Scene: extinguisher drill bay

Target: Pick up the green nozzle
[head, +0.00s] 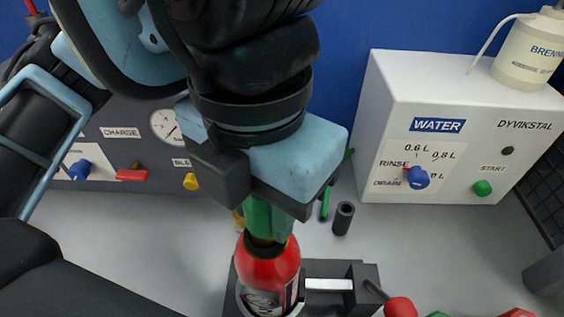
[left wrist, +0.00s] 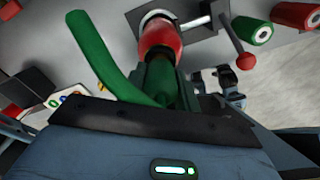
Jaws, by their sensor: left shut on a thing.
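The green nozzle (head: 257,217) is directly above the red extinguisher bottle (head: 268,266). A green curved tube (head: 325,203) shows behind my gripper and is clearer in the left wrist view (left wrist: 95,55). My left gripper (head: 262,205) points down and is shut on the green nozzle. In the left wrist view the nozzle (left wrist: 155,85) lies in line with the red bottle (left wrist: 159,40). The gripper hides much of the nozzle, and I cannot tell whether nozzle and bottle touch. The bottle stands upright in a dark holder (head: 325,268).
A white WATER box (head: 450,125) stands at the back right with a white canister (head: 527,50) on it. A grey CHARGE panel (head: 125,160) is at the back left. A small black cylinder (head: 343,218) stands near the bottle. A red knob (head: 400,307) is at the front.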

